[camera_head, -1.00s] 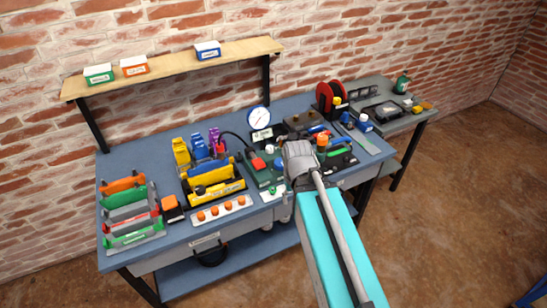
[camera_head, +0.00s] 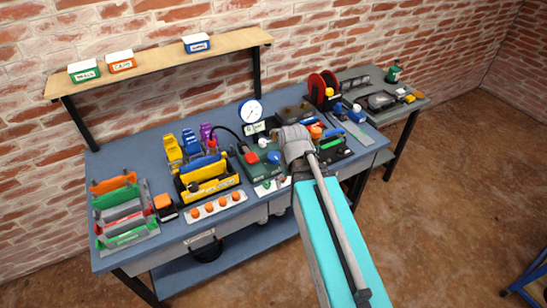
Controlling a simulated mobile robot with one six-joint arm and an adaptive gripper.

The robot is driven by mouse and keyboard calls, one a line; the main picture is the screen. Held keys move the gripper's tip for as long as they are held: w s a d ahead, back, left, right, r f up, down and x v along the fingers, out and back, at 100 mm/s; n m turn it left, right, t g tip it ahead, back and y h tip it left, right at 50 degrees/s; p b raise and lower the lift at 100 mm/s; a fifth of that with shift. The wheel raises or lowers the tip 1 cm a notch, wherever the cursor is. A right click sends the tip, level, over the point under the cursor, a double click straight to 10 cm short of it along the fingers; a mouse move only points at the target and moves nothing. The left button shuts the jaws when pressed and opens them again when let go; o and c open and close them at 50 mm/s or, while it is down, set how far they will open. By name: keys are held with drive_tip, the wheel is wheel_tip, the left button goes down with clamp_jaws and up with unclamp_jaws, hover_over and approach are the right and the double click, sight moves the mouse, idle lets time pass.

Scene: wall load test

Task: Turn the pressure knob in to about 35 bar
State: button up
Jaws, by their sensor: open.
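A round white pressure gauge (camera_head: 250,111) stands upright at the back of the bench; its reading is too small to tell. In front of it is a green pump unit (camera_head: 258,170) with a red part and a blue knob (camera_head: 273,157) on top. I cannot tell for sure which one is the pressure knob. My gripper (camera_head: 293,143) is over the bench, just right of the green unit and the blue knob. My grey wrist hides its fingers and whatever lies directly below. No contact with a knob can be seen.
A yellow tool carrier (camera_head: 209,187) and a white strip with orange knobs (camera_head: 217,207) lie left of the pump. Coloured clamps, a red reel (camera_head: 318,86) and a green-handled tool (camera_head: 330,143) crowd the bench (camera_head: 165,250).

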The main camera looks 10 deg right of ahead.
drive_tip(key=w+n, duration=1)
drive_tip(key=w, duration=0.3)
drive_tip(key=n+b, duration=0.1)
drive_tip(key=n, duration=1.1)
hover_over(274, 155)
drive_tip(key=shift+s+d+f+t, duration=0.15)
drive_tip(key=shift+s+f+t, duration=0.2)
drive_tip(key=shift+f, duration=0.4)
drive_tip(key=shift+f+b, duration=0.15)
drive_tip(key=shift+b, duration=0.2)
drive_tip(key=f+b, duration=1.3)
drive_tip(key=shift+w+f, duration=0.25)
drive_tip(key=c, duration=0.9)
drive_tip(key=shift+c, duration=0.2)
